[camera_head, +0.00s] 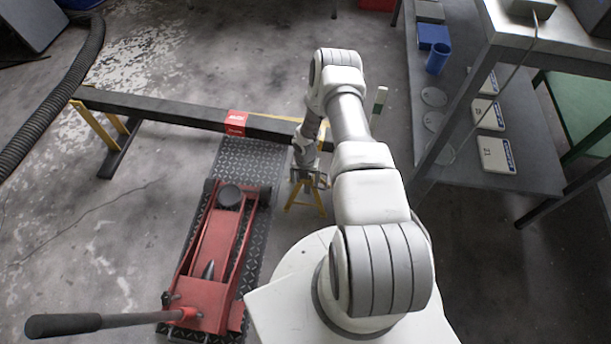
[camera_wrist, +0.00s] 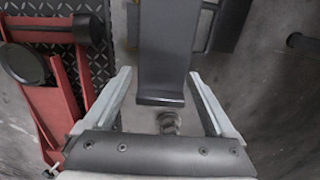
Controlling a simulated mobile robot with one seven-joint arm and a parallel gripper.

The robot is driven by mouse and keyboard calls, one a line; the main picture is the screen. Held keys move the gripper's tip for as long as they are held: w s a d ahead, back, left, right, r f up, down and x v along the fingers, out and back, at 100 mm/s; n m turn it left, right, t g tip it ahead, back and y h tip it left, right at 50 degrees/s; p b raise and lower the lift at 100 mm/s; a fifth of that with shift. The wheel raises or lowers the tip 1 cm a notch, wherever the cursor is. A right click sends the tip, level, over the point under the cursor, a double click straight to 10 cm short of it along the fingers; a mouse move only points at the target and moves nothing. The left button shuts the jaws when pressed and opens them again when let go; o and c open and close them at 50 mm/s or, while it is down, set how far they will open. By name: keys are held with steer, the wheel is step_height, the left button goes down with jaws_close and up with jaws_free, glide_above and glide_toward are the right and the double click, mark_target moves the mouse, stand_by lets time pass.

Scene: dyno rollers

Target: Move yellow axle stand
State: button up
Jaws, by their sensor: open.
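The yellow axle stand (camera_head: 318,197) stands on the floor beside the black tread plate, in front of the long black beam. In the head view its top is partly hidden by my gripper (camera_head: 311,178), which points down right above it. In the wrist view my gripper (camera_wrist: 160,73) is open, with its two fingers apart. A dark grey flat piece and a small round post (camera_wrist: 168,122) show between the fingers; they seem to be the stand's top. I cannot tell whether the fingers touch it.
A red floor jack (camera_head: 210,250) with a long handle lies left of the stand on the black tread plate (camera_head: 252,163). The black beam (camera_head: 165,108), with a red block (camera_head: 236,122), spans behind. A grey bench (camera_head: 530,175) stands at right.

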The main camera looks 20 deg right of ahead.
steer(key=shift+f, duration=0.4)
jaws_close()
stand_by(0.4)
